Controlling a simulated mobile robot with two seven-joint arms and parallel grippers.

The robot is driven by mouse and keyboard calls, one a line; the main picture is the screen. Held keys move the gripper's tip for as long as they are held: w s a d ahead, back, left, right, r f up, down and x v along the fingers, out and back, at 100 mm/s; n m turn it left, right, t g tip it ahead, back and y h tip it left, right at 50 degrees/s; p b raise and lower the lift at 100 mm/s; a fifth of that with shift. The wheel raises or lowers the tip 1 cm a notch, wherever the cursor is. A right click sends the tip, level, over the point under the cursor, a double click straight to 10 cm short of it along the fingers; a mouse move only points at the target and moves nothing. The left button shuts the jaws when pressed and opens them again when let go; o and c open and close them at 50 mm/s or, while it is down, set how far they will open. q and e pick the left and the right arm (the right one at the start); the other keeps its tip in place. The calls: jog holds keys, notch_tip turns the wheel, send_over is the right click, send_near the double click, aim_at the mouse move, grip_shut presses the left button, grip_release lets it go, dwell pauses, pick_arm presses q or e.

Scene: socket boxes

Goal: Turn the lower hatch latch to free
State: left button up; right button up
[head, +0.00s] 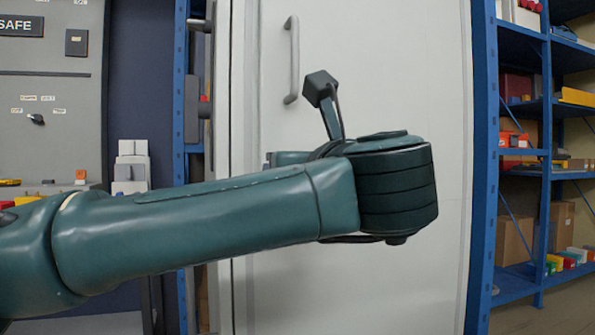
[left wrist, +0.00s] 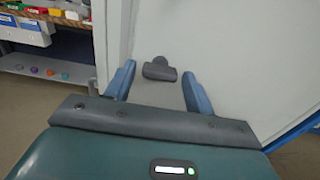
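The white hatch door (head: 370,80) fills the middle of the head view, and its pale surface also shows in the left wrist view (left wrist: 225,50). The lower latch (left wrist: 159,70) is a small dark grey bar with a rounded hub on this door. In the left wrist view it lies crosswise between the blue fingertips. My left gripper (left wrist: 159,78) is open, with one finger on each side of the latch. A gap shows on both sides, and I cannot tell how deep the fingers reach. In the head view my left arm hides the latch and fingers. My right gripper is not seen.
A long grey handle (head: 292,60) stands upright on the upper door. Blue shelving (head: 546,150) with boxes stands right of it. A grey panel (head: 50,110) with switches is at the left. Shelves with bins (left wrist: 50,60) show left in the wrist view.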

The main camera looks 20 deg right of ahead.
pick_arm(q)
jog(key=c, duration=0.8)
jog(key=shift+o, duration=0.2)
jog(key=shift+m, duration=0.3)
jog(key=shift+m+p, duration=0.55)
jog(key=shift+m, duration=8.05)
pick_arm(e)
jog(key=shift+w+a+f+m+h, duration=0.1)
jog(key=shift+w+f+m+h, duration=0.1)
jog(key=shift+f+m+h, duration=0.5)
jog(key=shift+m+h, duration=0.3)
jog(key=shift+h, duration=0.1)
pick_arm(q)
jog(key=o, duration=1)
